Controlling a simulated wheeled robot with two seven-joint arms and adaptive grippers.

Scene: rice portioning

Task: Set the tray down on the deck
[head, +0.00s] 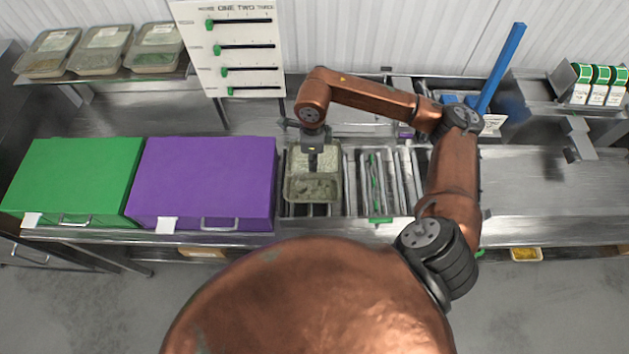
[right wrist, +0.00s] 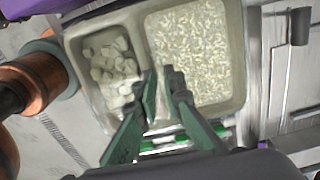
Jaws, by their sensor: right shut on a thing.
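The tray (head: 313,188) is pale, with two compartments, and shows near the middle of the head view. In the right wrist view the tray (right wrist: 244,60) holds white rice in the larger compartment and pale chunks in the smaller one. My right gripper (head: 312,160) reaches down over it. In the right wrist view its green fingers (right wrist: 166,85) are shut on the divider between the compartments. The tray is over the slatted metal deck (head: 348,190); whether it touches the deck I cannot tell. My left gripper is not in view.
A purple box (head: 208,180) stands close to the left of the tray, with a green box (head: 72,178) beyond it. Rails with green parts (head: 375,185) lie to the right. A slider board (head: 236,50) and a blue post (head: 502,65) stand behind.

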